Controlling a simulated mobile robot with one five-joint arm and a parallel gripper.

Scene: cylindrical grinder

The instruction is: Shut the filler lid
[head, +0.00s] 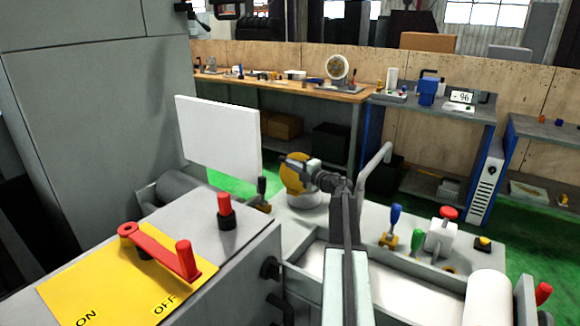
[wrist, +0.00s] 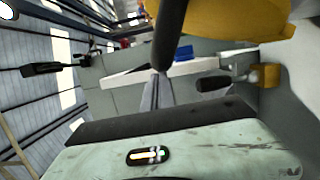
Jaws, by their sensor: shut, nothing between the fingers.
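A yellow round part on a grey round base (head: 304,199), apparently the filler lid (head: 292,176), stands raised on the machine bed in the head view. My gripper (head: 288,160) is shut and empty right in front of it and hides part of it. I cannot tell whether they touch. In the wrist view the yellow part (wrist: 235,18) fills the top right edge, close to the gripper (wrist: 158,92). A dark rod crosses the top middle there.
A white upright panel (head: 218,138) stands left of the lid. A black-handled lever on a yellow base (wrist: 268,75) is beside it. A grey bent pipe (head: 374,158), blue and green levers, and a red button (head: 447,213) lie to the right. A red switch handle (head: 160,250) is at front left.

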